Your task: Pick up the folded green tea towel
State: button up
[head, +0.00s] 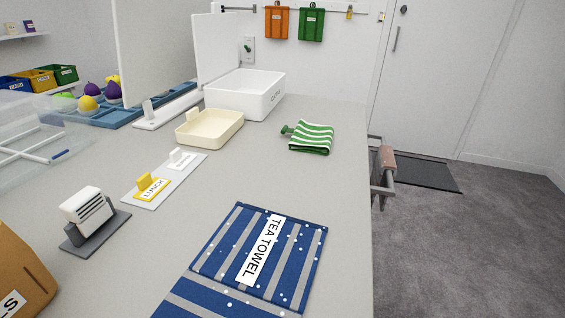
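The folded green tea towel (311,138) lies on the grey counter, right of centre in the head view, near the counter's right edge. It has green and white stripes, and a small green tab or loop sticks out at its left. Nothing lies on top of it. My gripper is not visible in this view, so I cannot see whether it is open or shut.
A blue striped cloth labelled TEA TOWEL (258,258) lies in the foreground. A cream tray (210,128) and a white bin (245,92) stand left of the green towel. A metal bracket with a brownish block (387,160) juts from the counter's right edge. Bare counter surrounds the towel.

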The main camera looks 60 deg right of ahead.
aim_at(315, 139)
jog(key=z, duration=1.7)
